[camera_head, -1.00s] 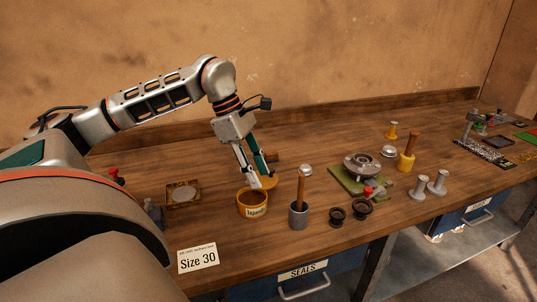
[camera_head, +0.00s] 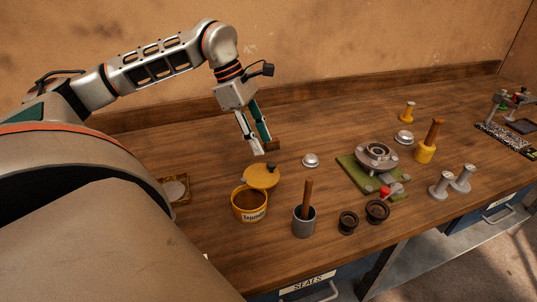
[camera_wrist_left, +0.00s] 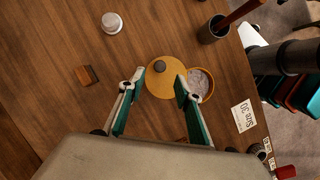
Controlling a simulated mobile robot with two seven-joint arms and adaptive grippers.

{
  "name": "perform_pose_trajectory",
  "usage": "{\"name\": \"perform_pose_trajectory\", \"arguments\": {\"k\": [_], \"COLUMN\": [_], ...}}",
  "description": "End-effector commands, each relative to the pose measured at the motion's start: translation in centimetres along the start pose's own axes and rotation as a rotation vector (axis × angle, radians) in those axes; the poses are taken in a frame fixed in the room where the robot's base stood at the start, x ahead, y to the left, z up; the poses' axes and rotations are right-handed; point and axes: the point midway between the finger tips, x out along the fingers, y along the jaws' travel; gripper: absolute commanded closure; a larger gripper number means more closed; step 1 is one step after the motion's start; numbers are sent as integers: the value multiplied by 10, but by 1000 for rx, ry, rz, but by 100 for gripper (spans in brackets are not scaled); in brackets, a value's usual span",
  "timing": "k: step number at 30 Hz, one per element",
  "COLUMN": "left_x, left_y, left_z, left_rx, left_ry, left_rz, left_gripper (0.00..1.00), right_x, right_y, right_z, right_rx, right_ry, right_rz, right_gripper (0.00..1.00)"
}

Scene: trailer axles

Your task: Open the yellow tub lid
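The yellow tub (camera_head: 250,216) stands on the bench, its open mouth showing brown contents; in the left wrist view its opening (camera_wrist_left: 203,84) is partly covered by the lid. The round yellow lid (camera_head: 261,178) with a dark knob is swung back at the tub's far rim, off most of the mouth. It also shows in the left wrist view (camera_wrist_left: 163,85). My left gripper (camera_head: 265,149) is above and behind the lid, apart from it in the head view. In the left wrist view its fingers (camera_wrist_left: 159,82) are spread with nothing held. My right gripper is not in view.
A grey cup with a wooden handle (camera_head: 304,222) stands right of the tub, with dark rings (camera_head: 348,222) beyond. A small wooden block (camera_head: 274,145) lies behind my left gripper. A silver knob (camera_head: 311,160) and a green fixture (camera_head: 352,174) are farther right.

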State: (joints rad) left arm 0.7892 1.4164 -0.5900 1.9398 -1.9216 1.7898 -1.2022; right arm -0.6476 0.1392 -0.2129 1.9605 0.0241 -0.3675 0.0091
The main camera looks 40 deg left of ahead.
Motion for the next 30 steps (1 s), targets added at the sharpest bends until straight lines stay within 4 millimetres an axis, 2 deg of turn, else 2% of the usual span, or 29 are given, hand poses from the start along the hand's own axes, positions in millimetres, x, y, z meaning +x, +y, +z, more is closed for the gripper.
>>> {"name": "perform_pose_trajectory", "arguments": {"k": [3,10,15,23,27,30], "left_x": [21,52,62,63,63,63], "left_y": [-1,-1,0,0,0,0], "left_z": [0,0,0,0,0,0], "left_rx": [0,0,-1,-1,-1,-1], "left_ry": [0,0,0,0,0,0], "left_rz": [-5,-4,-1,0,-1,-1], "left_gripper": [66,66,66,66,100,100], "right_x": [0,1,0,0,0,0], "right_y": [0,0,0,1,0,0], "right_z": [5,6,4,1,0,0], "right_rx": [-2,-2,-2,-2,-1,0], "right_ry": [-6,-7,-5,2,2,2], "right_rz": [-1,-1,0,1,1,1], "right_gripper": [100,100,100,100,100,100]}}
